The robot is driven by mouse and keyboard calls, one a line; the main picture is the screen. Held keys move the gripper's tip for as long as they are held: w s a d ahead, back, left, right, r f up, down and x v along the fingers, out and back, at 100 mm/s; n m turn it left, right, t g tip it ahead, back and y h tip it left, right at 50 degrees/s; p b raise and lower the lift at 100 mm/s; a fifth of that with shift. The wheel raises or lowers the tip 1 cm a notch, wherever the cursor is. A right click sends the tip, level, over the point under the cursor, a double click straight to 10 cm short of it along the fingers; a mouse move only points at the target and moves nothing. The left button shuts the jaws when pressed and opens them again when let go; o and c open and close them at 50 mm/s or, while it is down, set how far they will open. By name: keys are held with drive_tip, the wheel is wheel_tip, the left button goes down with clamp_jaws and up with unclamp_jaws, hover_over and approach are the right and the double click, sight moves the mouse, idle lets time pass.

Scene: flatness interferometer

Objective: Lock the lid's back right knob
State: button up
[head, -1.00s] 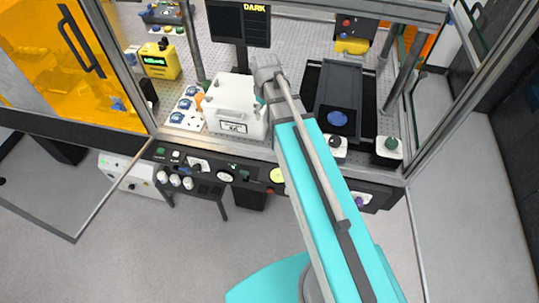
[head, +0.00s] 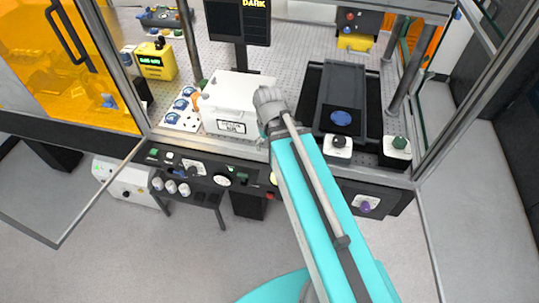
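The white box with its light lid (head: 235,90) stands on the perforated bench left of centre, with a framed label (head: 231,127) on its front. The lid looks seated on the box. The grey wrist end of my arm (head: 268,104) covers the box's right edge. I cannot make out the back right knob; that corner lies close to or behind my wrist. My gripper's fingers are hidden behind the wrist, so I cannot see whether they touch anything.
A dark screen reading DARK (head: 238,22) stands behind the box. A white panel with blue-topped parts (head: 180,112) is at its left. A dark tray with a blue disc (head: 341,118) lies to the right. Enclosure posts (head: 406,68) and the open orange door (head: 60,60) flank the bench.

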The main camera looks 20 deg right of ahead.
drive_tip(key=shift+s+a+f+m+b, duration=0.15)
drive_tip(key=shift+s+f+m+b, duration=0.3)
drive_tip(key=shift+s+f, duration=0.35)
idle(1.9)
